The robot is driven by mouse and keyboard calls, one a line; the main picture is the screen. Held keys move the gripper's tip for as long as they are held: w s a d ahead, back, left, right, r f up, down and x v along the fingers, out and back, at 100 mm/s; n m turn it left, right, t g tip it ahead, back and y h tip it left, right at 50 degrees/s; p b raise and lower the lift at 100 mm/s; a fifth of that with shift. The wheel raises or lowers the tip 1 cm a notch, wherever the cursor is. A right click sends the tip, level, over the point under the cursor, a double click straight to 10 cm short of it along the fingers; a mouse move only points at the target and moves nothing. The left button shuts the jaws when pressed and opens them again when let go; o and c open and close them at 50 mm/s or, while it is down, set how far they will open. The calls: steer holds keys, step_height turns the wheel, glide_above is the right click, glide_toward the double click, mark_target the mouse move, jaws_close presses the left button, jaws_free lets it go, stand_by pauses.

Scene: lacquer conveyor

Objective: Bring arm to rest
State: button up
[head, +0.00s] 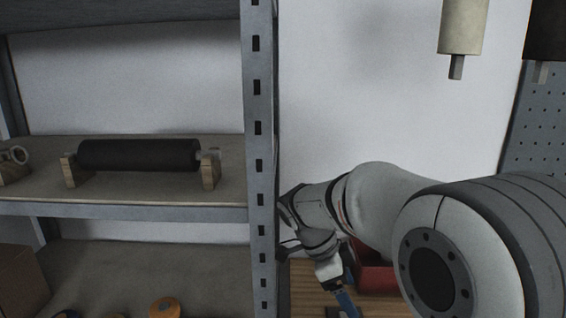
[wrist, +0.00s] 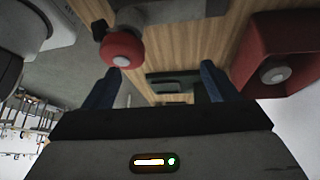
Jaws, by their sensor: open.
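My arm reaches in from the right side of the head view, beside the shelf post. My gripper (head: 345,300) hangs low there, over a wooden surface, with its end near the bottom edge of the picture. In the wrist view my gripper (wrist: 160,82) shows two blue fingers spread wide apart. It is open and nothing sits between the fingertips. The fingertips are partly cut off in the head view.
A grey shelf post (head: 260,150) stands close left of my arm. A black roller (head: 138,155) rests on wooden blocks on the shelf. A red bin (head: 374,278) lies behind my wrist. The wrist view shows a red knob (wrist: 122,48) near one finger. A pale roller (head: 463,25) hangs above.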

steer(key=s+n+y, duration=0.1)
steer(key=s+n, duration=0.1)
steer(key=n, duration=0.1)
steer(key=s+d+n+t+y, duration=0.1)
steer(key=s+n, duration=0.1)
steer(key=n, duration=0.1)
steer(key=s+d+n+y, duration=0.1)
steer(key=s+n, duration=0.1)
steer(key=s, duration=0.1)
steer(key=shift+f+n, duration=0.1)
steer(key=shift+n, duration=0.3)
steer(key=s+f+n+t+y, duration=0.1)
steer(key=s+n+t+y, duration=0.1)
steer(key=s+n, duration=0.5)
steer(key=n+t, duration=0.1)
steer(key=n, duration=0.2)
steer(key=shift+f+n+y, duration=0.3)
steer(key=shift+f+y, duration=0.1)
steer(key=shift+w, duration=0.1)
